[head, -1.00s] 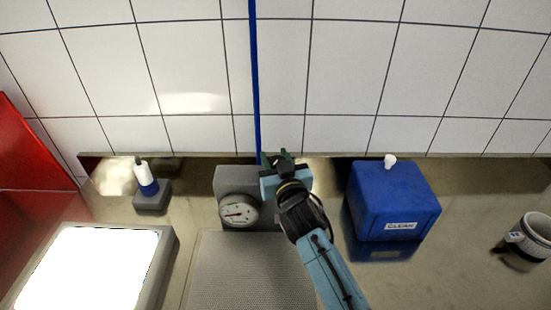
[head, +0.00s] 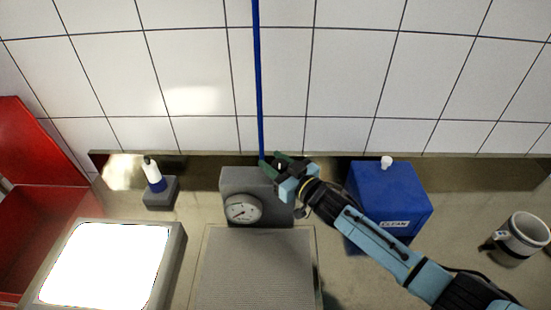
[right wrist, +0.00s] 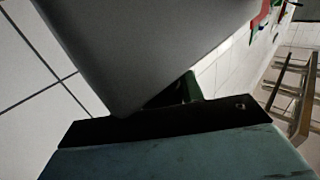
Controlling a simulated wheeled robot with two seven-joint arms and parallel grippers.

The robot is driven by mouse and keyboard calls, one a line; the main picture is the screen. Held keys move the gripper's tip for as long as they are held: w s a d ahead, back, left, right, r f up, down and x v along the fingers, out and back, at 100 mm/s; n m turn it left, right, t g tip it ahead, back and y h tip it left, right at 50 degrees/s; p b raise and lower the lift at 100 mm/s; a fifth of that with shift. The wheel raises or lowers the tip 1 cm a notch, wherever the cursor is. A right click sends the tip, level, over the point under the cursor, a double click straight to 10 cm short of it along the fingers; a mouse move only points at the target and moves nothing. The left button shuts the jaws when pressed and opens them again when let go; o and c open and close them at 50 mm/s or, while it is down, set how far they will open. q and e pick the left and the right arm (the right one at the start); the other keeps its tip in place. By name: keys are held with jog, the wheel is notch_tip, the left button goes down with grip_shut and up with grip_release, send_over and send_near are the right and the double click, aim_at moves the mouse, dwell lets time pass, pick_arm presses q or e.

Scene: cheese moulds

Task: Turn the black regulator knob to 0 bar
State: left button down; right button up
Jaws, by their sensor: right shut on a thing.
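The grey regulator block (head: 236,181) stands at the back of the worktop, with a round white gauge (head: 243,209) on its front. The gauge's dark needle points to the lower left; its figures are too small to read. My right gripper (head: 276,165) reaches in from the right at the block's upper right. Its green fingers are closed around the black regulator knob, which they and the gripper body mostly hide. In the right wrist view the block (right wrist: 150,40) fills the top, close to the gripper, and a green finger (right wrist: 190,88) shows beside it. My left gripper is not in view.
A blue box marked CLEAN (head: 410,195) stands right of the block, behind my right arm. A grey textured plate (head: 255,275) lies in front. A bottle (head: 153,172) on a stand, a bright panel (head: 105,262) and a red bin (head: 40,215) are left, a mug (head: 520,238) far right.

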jog(key=shift+n+g+y, duration=0.3)
jog(key=shift+y, duration=0.1)
jog(key=o, duration=1)
jog(key=v, duration=1.3)
jog(key=shift+s+d, duration=0.15)
jog(key=shift+s, duration=0.05)
